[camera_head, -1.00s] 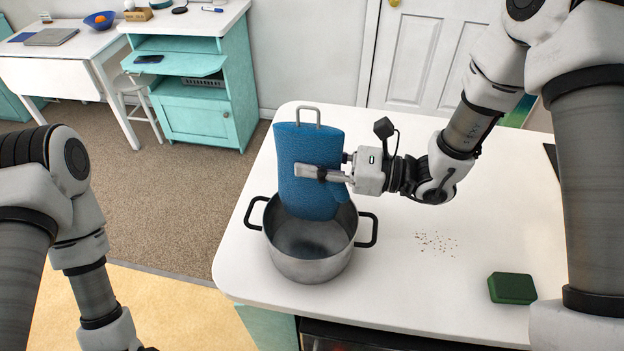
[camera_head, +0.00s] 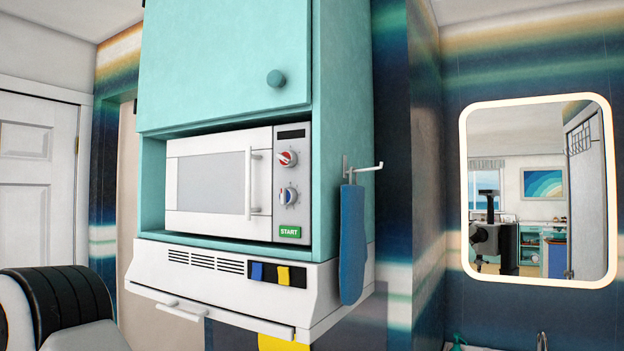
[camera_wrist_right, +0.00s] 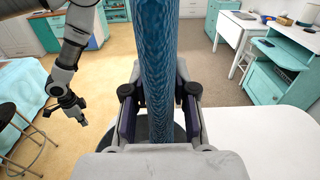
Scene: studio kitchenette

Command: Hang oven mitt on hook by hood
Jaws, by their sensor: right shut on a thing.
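The blue oven mitt (camera_wrist_right: 157,50) shows edge-on in the right wrist view. My right gripper (camera_wrist_right: 158,112) is shut on it, one finger on each side. The mitt's ends are out of that view. In the head view, a white hook (camera_head: 365,168) sticks out from the side of the teal cabinet, by the white hood (camera_head: 225,285). A flat blue thing (camera_head: 353,245) hangs below the hook, close to the cabinet side. My left gripper (camera_wrist_right: 75,108) shows in the wrist view, too small to tell its opening. Neither gripper shows in the head view.
A microwave (camera_head: 220,185) sits in the cabinet above the hood. A lit mirror (camera_head: 538,190) is on the right wall. In the wrist view, a white counter (camera_wrist_right: 265,140) lies right of the mitt, and a stool (camera_wrist_right: 15,120) stands at left.

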